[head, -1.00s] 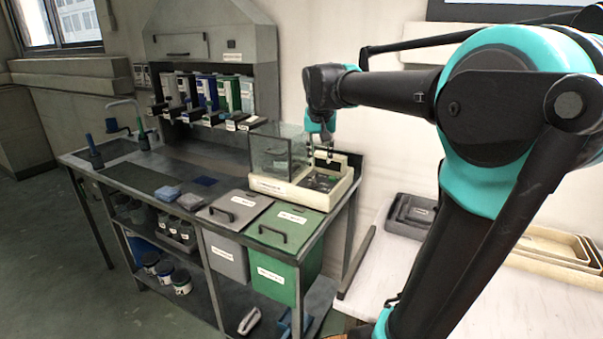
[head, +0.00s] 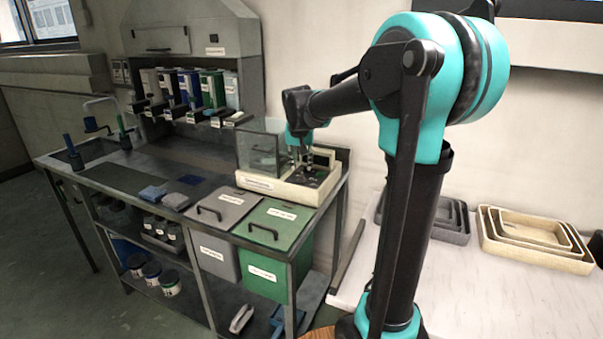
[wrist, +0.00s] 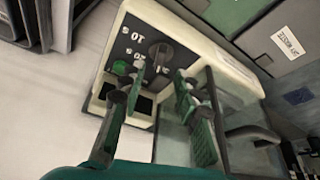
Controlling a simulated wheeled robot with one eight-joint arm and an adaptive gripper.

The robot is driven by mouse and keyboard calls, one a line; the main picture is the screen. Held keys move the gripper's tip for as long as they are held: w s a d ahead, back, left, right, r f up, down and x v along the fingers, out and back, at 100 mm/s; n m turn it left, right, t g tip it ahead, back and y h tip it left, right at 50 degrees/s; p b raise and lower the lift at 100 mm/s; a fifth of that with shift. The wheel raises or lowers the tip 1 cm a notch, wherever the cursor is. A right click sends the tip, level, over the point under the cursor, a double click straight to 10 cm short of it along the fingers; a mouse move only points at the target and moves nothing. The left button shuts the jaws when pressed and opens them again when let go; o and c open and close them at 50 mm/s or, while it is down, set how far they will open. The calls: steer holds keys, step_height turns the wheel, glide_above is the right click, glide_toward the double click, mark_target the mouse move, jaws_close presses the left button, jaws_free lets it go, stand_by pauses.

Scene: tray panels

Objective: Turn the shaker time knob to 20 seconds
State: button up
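The shaker (head: 282,188) is a cream box with a clear cover on its left, on the right end of the grey bench. In the wrist view its dark panel (wrist: 124,53) shows upside down, with white time labels; one reads 10 s. The dark round time knob (wrist: 160,50) sits beside these labels, and a green button (wrist: 121,68) is near them. I cannot tell the knob's exact setting. My gripper (wrist: 158,84) is open, its two green-padded fingers apart and empty, pointing toward the knob. In the head view my gripper (head: 301,154) is above the shaker's right part.
Grey (head: 218,208) and green (head: 272,225) lidded bins sit in front of the shaker. Blue and grey pads (head: 153,193) lie on the bench. Labelled dispensers (head: 190,90) stand behind. Nested trays (head: 525,235) sit on a white table at right.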

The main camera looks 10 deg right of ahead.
mark_target(302, 174)
steer(key=shift+x, duration=2.5)
jaws_close()
